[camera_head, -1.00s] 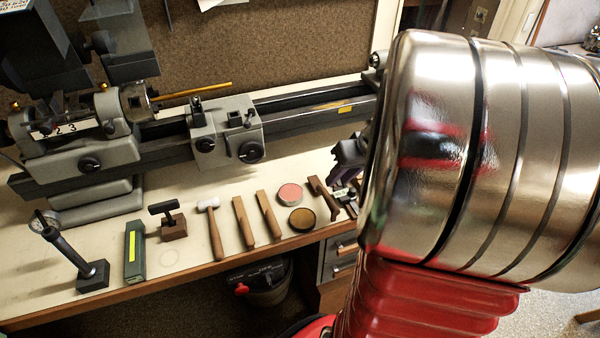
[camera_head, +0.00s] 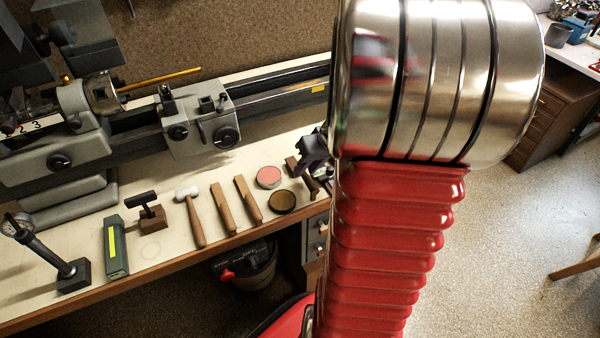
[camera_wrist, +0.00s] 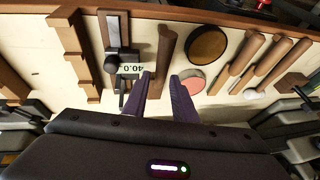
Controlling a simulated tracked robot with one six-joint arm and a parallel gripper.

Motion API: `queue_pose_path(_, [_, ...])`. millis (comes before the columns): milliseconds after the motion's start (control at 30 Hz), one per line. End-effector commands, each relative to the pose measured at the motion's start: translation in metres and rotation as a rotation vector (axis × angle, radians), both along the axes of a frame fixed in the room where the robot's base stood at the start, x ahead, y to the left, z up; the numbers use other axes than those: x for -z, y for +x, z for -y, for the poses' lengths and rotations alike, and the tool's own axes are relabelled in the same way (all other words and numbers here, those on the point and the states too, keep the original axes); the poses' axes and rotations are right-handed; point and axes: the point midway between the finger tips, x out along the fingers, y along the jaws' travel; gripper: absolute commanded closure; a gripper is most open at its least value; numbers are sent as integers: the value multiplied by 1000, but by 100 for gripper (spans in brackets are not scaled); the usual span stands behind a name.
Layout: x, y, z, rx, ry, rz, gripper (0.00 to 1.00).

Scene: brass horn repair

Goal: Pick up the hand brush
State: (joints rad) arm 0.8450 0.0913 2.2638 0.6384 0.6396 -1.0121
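The likely hand brush (camera_wrist: 166,50) is a long brown wooden piece lying on the bench in the wrist view, beside two round tins. Its bristles cannot be made out. My gripper (camera_wrist: 162,77) is open, its two dark fingers apart with the lower end of this piece between them in the picture. I cannot tell how high the fingers are above it, and nothing is held. In the head view the brush (camera_head: 292,164) is partly hidden behind my gripper (camera_head: 314,150) and arm.
A digital gauge (camera_wrist: 124,66) lies close beside the brush, with a stepped wooden block (camera_wrist: 75,50) beyond. A dark tin (camera_wrist: 208,43) and a pink tin (camera_wrist: 193,80) are on the other side. Wooden sticks, a mallet (camera_head: 192,215) and the lathe (camera_head: 200,125) stand further left.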

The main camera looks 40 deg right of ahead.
Motion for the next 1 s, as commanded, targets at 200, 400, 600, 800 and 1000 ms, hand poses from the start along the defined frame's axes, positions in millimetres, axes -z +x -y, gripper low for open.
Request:
queue_pose_path(200, [25, 11, -3, -1, 3, -2, 75])
queue_pose_path(400, [34, 16, -3, 0, 0, -1, 75])
queue_pose_path(600, [34, 16, -3, 0, 0, 0, 75])
queue_pose_path(800, [34, 16, -3, 1, 0, 0, 75])
queue_pose_path(1000, [34, 16, -3, 1, 0, 0, 81])
